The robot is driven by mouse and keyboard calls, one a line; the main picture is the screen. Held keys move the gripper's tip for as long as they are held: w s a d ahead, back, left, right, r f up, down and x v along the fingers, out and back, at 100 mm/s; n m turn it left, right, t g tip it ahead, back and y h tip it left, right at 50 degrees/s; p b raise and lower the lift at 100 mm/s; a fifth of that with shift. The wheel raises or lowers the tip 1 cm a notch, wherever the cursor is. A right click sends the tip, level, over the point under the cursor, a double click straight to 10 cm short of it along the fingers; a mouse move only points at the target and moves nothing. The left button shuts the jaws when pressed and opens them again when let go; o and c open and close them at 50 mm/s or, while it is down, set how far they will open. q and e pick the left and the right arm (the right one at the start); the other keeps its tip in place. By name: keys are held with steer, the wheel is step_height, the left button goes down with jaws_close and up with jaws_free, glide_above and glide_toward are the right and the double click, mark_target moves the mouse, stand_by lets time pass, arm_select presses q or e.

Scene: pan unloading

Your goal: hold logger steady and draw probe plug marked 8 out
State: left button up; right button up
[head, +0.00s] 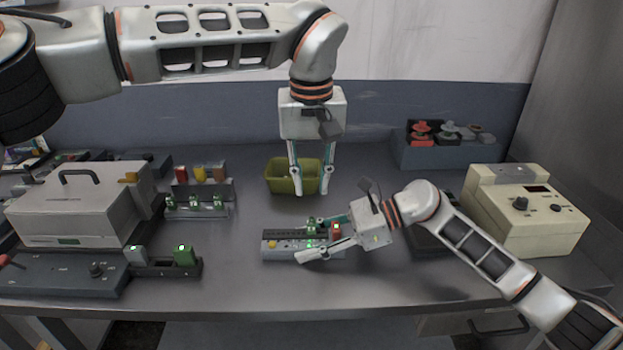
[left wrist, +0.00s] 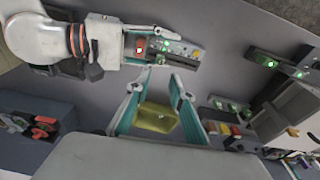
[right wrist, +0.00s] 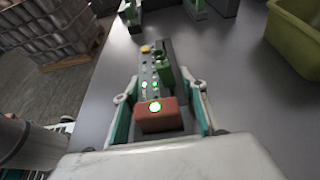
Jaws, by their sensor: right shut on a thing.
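The grey logger (head: 284,253) lies on the bench, with a yellow button at its left end. A green plug (head: 312,228) and a red plug (head: 337,229) stand in it. Both also show in the right wrist view, the red plug (right wrist: 160,118) nearest and the green plug (right wrist: 166,74) behind it. I cannot read any number on them. My right gripper (head: 307,239) is shut on the logger from its right end, a finger along each long side. My left gripper (head: 312,192) is open and empty, pointing down above and behind the logger.
An olive bin (head: 283,182) stands behind the logger, close to my left gripper in the picture. Racks with green plugs (head: 194,210) stand to the left, beside a beige case (head: 75,215). A cream instrument (head: 535,225) stands at the right.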

mark_target(311, 218)
arm_select(q)
steer(key=shift+m, duration=0.3)
steer(key=f, duration=0.4)
steer(key=w+f, duration=0.1)
steer(key=f, duration=0.7)
steer(key=shift+w, duration=0.4)
steer(key=shift+r, duration=0.1)
jaws_close()
